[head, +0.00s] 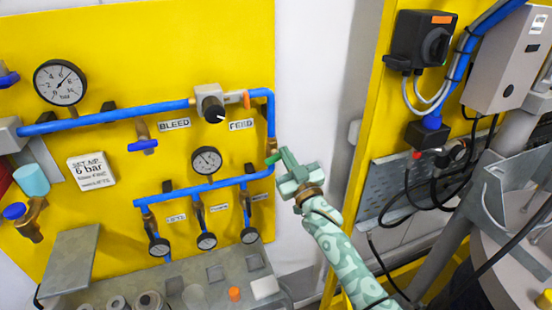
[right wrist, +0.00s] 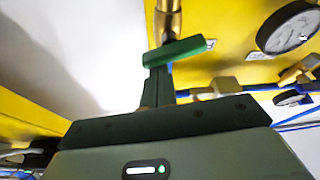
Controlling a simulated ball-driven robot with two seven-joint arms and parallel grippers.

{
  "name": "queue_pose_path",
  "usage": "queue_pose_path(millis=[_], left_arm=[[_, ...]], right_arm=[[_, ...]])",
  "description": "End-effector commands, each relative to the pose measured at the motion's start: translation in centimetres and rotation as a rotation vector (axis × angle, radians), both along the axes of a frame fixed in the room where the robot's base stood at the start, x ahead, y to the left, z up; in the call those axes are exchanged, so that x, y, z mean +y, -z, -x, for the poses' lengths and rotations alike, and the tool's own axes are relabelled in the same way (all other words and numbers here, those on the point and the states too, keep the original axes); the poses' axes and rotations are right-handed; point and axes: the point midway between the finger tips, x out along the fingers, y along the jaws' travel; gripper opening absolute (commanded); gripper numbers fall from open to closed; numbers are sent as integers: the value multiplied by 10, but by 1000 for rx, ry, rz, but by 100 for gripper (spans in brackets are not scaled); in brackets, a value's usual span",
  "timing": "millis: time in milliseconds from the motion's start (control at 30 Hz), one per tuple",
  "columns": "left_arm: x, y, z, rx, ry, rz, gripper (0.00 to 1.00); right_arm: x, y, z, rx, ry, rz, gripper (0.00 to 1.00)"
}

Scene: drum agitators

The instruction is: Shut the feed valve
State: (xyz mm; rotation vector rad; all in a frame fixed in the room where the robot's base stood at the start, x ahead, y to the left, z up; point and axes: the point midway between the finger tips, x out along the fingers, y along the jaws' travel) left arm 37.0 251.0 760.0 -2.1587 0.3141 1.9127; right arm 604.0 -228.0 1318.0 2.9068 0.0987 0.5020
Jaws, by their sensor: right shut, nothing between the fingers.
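The feed valve is a brass fitting (head: 271,145) with a green lever (head: 272,159), low on the right end of the blue pipework, to the right of and a little below the FEED label (head: 241,125). In the right wrist view the green lever (right wrist: 182,51) lies crosswise, slightly tilted, under the brass body (right wrist: 168,20). My right gripper (head: 287,160) is shut and empty, just right of the lever. In the right wrist view its closed fingers (right wrist: 158,84) reach up to the lever; I cannot tell whether they touch it. My left gripper is not in view.
A regulator with a black knob (head: 213,108) and an orange piece (head: 246,99) sit above. A blue-handled valve (head: 142,146) is near BLEED. Small gauges (head: 206,160) hang left of my gripper. A grey shelf (head: 200,275) juts out below. Cables (head: 410,195) hang at right.

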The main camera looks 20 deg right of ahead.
Motion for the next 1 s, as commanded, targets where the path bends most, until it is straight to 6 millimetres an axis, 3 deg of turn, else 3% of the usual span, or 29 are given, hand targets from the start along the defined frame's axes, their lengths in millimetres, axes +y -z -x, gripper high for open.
queue_pose_path(millis=[400,1000], left_arm=[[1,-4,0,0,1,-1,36],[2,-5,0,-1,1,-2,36]], right_arm=[[-3,5,0,12,1,-199,0],[-3,6,0,12,0,-228,0]])
